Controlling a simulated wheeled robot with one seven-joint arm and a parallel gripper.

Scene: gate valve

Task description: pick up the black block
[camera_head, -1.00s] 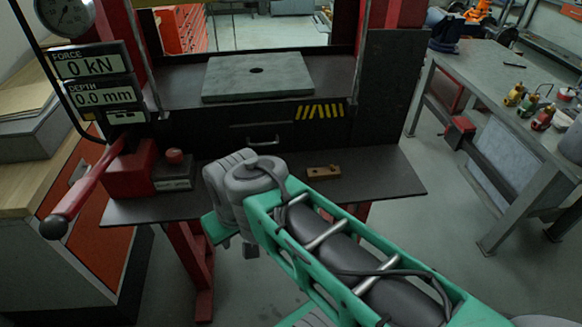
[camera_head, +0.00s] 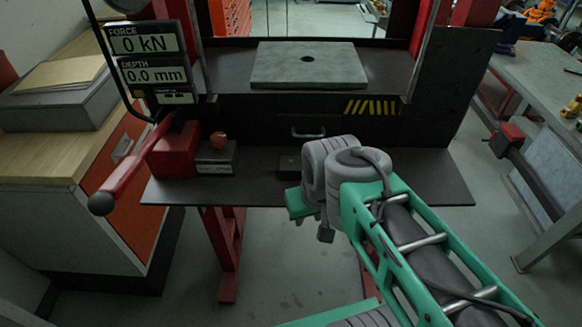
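A small black block (camera_head: 289,164) lies on the dark lower shelf of the press, just left of the grey joint of my arm. Its right side may be partly covered by that joint. My arm reaches in from the lower right, and its grey joint hangs over the shelf's front edge. My gripper's fingers cannot be made out; the end of the arm is hidden behind or below the joint.
The press shelf (camera_head: 430,185) is clear at the right. A dark base with a red knob (camera_head: 219,140) and a red lever (camera_head: 130,170) stand at the left. A grey plate (camera_head: 308,68) lies on the press bed above. A workbench (camera_head: 545,75) stands at the right.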

